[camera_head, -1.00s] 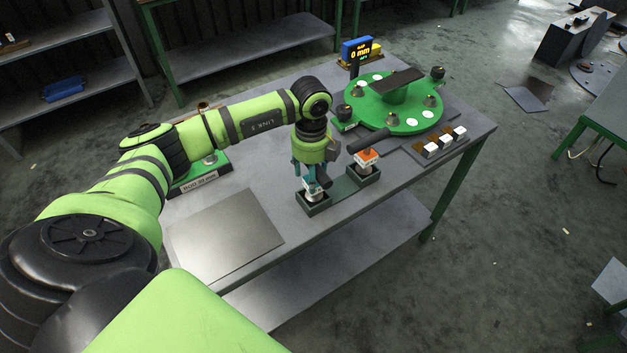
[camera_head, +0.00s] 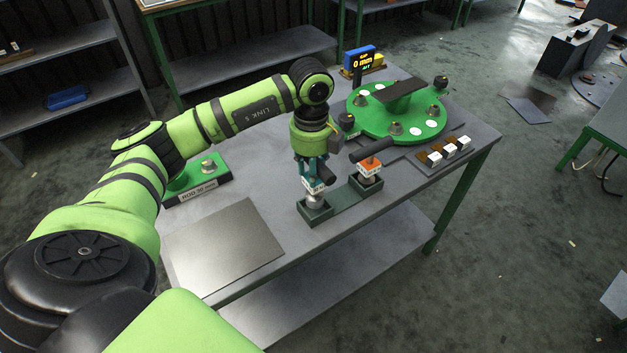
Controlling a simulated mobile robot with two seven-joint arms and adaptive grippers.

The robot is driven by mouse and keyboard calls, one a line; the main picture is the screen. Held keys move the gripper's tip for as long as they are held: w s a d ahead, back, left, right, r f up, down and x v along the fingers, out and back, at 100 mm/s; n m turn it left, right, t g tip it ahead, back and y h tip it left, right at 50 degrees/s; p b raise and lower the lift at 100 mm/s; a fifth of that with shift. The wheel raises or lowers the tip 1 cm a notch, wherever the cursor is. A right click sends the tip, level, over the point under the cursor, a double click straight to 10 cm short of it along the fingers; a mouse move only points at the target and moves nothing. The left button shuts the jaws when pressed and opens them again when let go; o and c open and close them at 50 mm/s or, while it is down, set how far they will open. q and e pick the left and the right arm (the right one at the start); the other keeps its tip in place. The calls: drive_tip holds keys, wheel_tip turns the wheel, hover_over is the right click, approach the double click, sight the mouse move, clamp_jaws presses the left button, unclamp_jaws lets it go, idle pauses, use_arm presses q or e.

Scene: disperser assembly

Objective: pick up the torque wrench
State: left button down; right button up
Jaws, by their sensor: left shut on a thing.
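My left gripper (camera_head: 313,176) points down over the left cup of a dark green two-cup holder (camera_head: 346,197). It is shut on a tool with a white block and silver lower end, apparently the torque wrench (camera_head: 314,187). The wrench is upright, its lower end just above or still partly within the cup; I cannot tell which. The gripper hides much of its upper part. A second tool with an orange and white block and a black handle (camera_head: 371,165) stands in the right cup. My right gripper is not in view.
White blocks (camera_head: 449,150) sit at the right. A green stand (camera_head: 207,176) is at the left. A bare metal plate (camera_head: 222,247) lies at the front left.

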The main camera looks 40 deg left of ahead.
use_arm(q)
drive_tip(key=s+r+b, duration=0.1)
drive_tip(key=s+r, duration=0.2)
drive_tip(key=s, duration=0.2)
drive_tip(key=s+d+r+b, duration=0.1)
drive_tip(key=s+r+b, duration=0.1)
drive_tip(key=s, duration=0.4)
drive_tip(key=shift+d+r, duration=0.2)
drive_tip(key=shift+r, duration=0.5)
